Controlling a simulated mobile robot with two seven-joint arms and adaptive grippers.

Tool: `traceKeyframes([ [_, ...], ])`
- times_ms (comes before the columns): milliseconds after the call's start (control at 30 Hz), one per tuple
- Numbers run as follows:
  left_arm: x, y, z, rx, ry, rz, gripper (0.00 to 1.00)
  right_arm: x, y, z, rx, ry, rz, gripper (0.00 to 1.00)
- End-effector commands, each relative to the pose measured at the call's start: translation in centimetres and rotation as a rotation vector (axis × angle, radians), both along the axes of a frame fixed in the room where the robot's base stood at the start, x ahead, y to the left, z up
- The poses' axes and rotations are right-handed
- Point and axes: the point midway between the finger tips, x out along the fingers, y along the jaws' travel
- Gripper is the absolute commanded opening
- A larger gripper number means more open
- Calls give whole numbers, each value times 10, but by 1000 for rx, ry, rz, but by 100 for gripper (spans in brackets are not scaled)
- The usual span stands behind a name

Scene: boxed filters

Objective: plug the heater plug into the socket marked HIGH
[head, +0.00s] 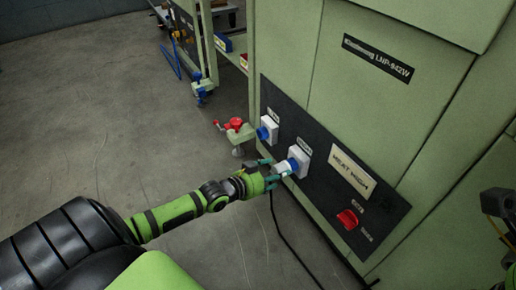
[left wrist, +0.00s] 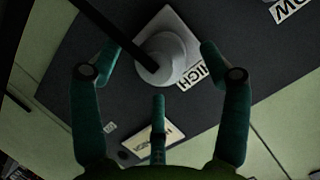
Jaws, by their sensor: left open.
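The pale round heater plug (left wrist: 160,58) with a black cable is at the white socket (left wrist: 183,22) beside the label HIGH (left wrist: 196,76). It appears seated against the socket face, though its pins are hidden. In the head view this socket (head: 300,160) is the right one of two on the dark panel. My left gripper (head: 275,172) is open, its teal fingers spread around the plug with gaps; it also shows in the left wrist view (left wrist: 157,75). The cable (head: 284,236) hangs to the floor. My right gripper is not in view.
A red-handled valve (head: 235,125) stands beyond the cabinet edge.

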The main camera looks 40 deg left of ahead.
Motion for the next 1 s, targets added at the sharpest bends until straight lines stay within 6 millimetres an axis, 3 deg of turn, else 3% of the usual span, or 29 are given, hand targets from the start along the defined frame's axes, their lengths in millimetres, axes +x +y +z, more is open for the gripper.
traceKeyframes([
  [300,-55,14,19,4,4,-2,77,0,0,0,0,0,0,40],
  [500,-80,21,29,3,1,-1,77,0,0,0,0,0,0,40],
  [700,-92,24,35,2,-1,-2,77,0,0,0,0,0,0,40],
  [1000,-94,25,36,2,-2,-1,77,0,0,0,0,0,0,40],
])
